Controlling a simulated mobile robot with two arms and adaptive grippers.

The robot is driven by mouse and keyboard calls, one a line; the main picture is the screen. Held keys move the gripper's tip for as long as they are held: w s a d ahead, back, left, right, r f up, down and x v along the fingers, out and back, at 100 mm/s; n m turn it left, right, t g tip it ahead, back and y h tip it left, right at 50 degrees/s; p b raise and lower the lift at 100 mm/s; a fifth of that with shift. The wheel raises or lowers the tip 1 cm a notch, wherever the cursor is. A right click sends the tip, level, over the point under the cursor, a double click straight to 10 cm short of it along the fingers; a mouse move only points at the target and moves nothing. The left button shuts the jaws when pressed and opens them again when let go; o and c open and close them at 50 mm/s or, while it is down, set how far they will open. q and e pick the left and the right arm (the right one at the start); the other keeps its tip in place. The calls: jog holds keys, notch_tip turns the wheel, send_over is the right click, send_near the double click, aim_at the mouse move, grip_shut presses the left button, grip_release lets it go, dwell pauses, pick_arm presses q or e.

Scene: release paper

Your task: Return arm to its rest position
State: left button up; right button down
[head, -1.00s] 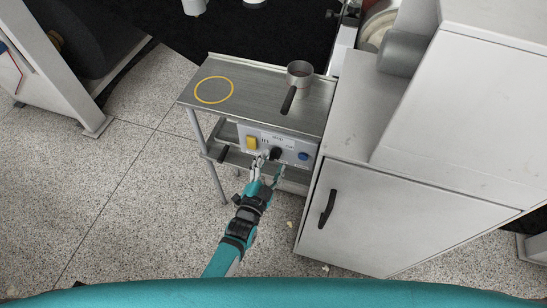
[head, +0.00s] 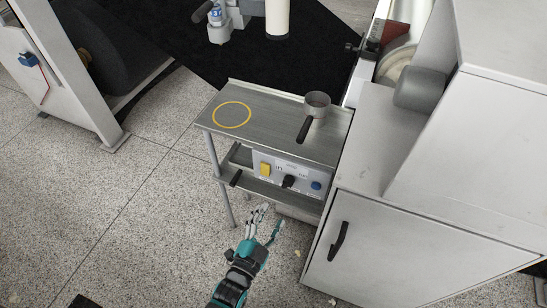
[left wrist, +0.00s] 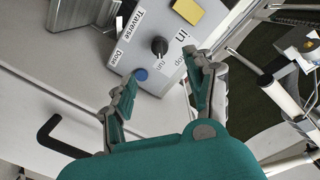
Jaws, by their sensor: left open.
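My left gripper (head: 268,220) is teal and grey, in the lower middle of the head view. It is open and empty, in front of and below the control box (head: 288,175). In the left wrist view the gripper (left wrist: 166,78) has its two fingers spread apart, with the box's panel (left wrist: 185,48) beyond them. The panel carries a black knob (left wrist: 159,46), a blue button (left wrist: 141,74) and a yellow switch (left wrist: 188,10). No contact with the panel shows. My right gripper is not in view.
A metal table (head: 275,115) with a yellow ring mark (head: 232,115) and a handled metal cup (head: 317,104) stands above the box. A white cabinet (head: 400,250) with a black handle (head: 339,241) is close on the right. Speckled floor (head: 150,220) is open on the left.

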pick_arm(q)
jog(key=s+a+f+n+g+y, duration=0.1)
jog(key=s+a+f+g, duration=0.25)
jog(key=f, duration=0.45)
jog(key=s+a+f+n+g+y, duration=0.15)
jog(key=s+f, duration=0.25)
jog(key=f, duration=0.4)
jog(key=s+a+f+n+g+y, duration=0.1)
jog(key=s+a+f+n+g, duration=0.2)
jog(key=f, duration=0.6)
jog(key=s+a+f+n+g, duration=0.1)
jog(key=s+a+f+g, duration=0.1)
jog(key=s, duration=0.6)
jog(key=s+a+f+n+g+y, duration=0.1)
jog(key=s+a+f+g, duration=0.2)
jog(key=s+a+f, duration=0.2)
jog(key=s+a+f+n+g+y, duration=0.1)
jog(key=s+a+f, duration=0.3)
jog(key=s, duration=0.6)
jog(key=shift+s+a+f+n+g, duration=0.25)
jog(key=shift+s+f+n+g, duration=0.15)
jog(key=shift+g, duration=0.4)
jog(key=shift+w+y, duration=0.1)
jog(key=shift+y, duration=0.15)
